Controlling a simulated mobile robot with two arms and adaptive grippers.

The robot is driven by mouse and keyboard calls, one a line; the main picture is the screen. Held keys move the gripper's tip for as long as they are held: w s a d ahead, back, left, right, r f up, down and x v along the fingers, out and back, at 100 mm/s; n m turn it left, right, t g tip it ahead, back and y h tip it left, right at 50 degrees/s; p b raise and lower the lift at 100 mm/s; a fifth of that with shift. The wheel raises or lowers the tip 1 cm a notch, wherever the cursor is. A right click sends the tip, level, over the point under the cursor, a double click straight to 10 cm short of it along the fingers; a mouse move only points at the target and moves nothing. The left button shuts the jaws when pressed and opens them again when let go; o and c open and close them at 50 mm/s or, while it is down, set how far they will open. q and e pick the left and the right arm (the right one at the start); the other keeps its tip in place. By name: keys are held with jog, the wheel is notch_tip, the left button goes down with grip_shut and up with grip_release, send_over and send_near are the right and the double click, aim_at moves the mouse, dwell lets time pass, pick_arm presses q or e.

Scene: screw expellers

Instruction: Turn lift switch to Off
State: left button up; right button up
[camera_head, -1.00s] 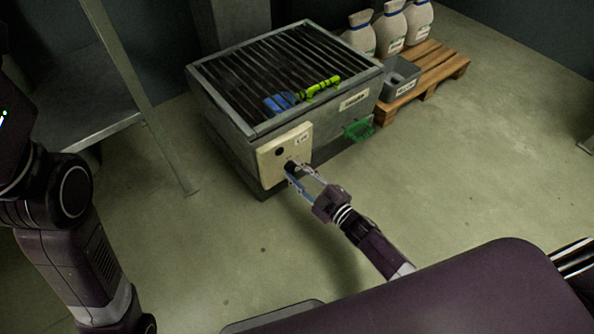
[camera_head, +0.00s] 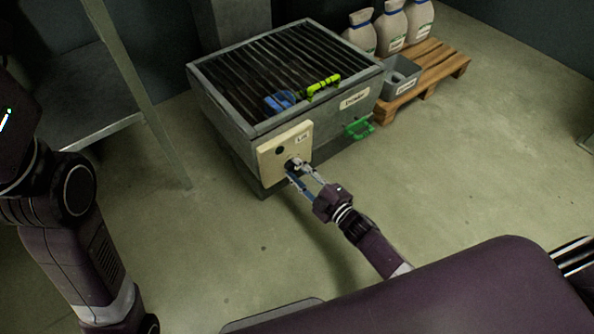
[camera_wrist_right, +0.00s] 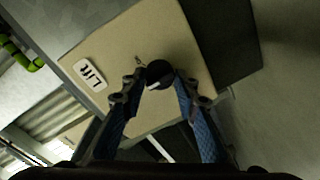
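The lift switch is a dark round knob (camera_wrist_right: 160,73) on a cream panel (camera_head: 270,155) labelled "Lift", on the near side of a grey metal machine (camera_head: 228,118). In the right wrist view the knob sits between my right fingertips, which appear to touch it on both sides. A small mark shows on the panel beside the knob, too blurred to read. My right gripper (camera_head: 297,166) reaches the panel from the lower right in the head view and partly hides the knob. My left arm is at the left edge; its gripper is out of view.
A slatted grate tops the machine, with a blue and yellow-green tool (camera_head: 322,86) on it. A green handle (camera_head: 359,128) juts from its right side. A grey bin (camera_head: 402,77) and a wooden pallet (camera_head: 445,66) with sacks stand behind right. A metal table (camera_head: 85,105) is left.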

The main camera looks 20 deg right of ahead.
jog(key=o, duration=0.4)
jog(key=v, duration=1.2)
